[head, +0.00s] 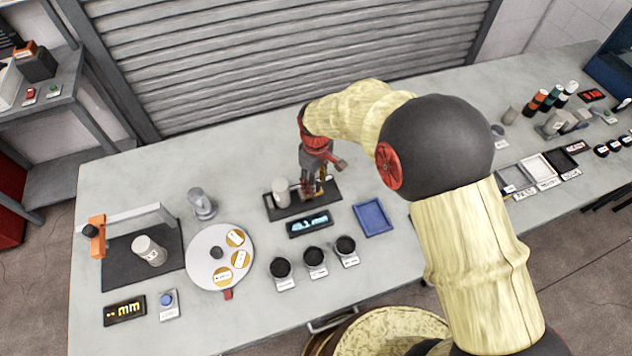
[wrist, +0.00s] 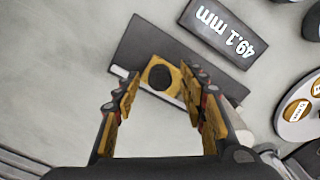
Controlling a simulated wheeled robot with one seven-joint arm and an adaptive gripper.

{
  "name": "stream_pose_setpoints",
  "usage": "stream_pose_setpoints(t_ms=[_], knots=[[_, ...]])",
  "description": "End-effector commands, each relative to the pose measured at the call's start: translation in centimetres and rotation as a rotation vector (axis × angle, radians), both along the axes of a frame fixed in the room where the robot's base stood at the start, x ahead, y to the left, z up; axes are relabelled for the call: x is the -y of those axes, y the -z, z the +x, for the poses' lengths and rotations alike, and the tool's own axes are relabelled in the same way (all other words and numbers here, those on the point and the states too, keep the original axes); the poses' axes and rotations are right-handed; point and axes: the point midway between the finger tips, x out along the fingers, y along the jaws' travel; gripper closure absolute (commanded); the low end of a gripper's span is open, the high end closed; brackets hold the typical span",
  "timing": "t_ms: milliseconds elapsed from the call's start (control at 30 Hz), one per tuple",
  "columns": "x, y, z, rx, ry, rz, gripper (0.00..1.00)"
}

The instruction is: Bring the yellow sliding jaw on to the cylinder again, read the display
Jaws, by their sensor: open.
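My gripper (head: 314,190) is open, pointing down over the dark base plate (head: 272,209) of the measuring fixture. The yellow sliding jaw (wrist: 152,76), with a round dark top, lies between my two fingertips in the wrist view, with gaps visible. In the head view my gripper mostly hides it. A pale grey cylinder (head: 281,189) stands upright on the plate, left of my gripper; whether the jaw touches it is hidden. The display (head: 310,223) in front of the plate is lit. It reads 49.1 mm, upside down, in the wrist view (wrist: 217,30).
A blue tray (head: 374,217) lies right of the display. Several dark round cups (head: 313,257) stand in front. A round white plate (head: 198,272) with yellow discs is at left. Bare table lies behind the fixture.

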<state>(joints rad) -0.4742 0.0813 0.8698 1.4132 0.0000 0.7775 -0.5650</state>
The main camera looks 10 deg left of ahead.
Motion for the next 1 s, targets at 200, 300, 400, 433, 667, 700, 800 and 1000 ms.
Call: stream_pose_setpoints(t_ms=[200, 300, 400, 433, 667, 700, 800, 1000], knots=[[-0.01, -0.09, 0.02, 0.0, 0.0, 0.0, 0.61], [-0.01, -0.09, 0.02, 0.0, 0.0, 0.0, 0.67], [0.0, -0.09, 0.01, 0.0, 0.0, 0.0, 0.72], [-0.01, -0.1, 0.02, 0.0, 0.0, 0.0, 0.74], [-0.01, -0.09, 0.01, 0.0, 0.0, 0.0, 0.87], [0.0, -0.09, 0.0, 0.0, 0.0, 0.0, 0.89], [0.0, -0.09, 0.0, 0.0, 0.0, 0.0, 0.95], [0.01, -0.09, -0.01, 0.0, 0.0, 0.0, 1.0]])
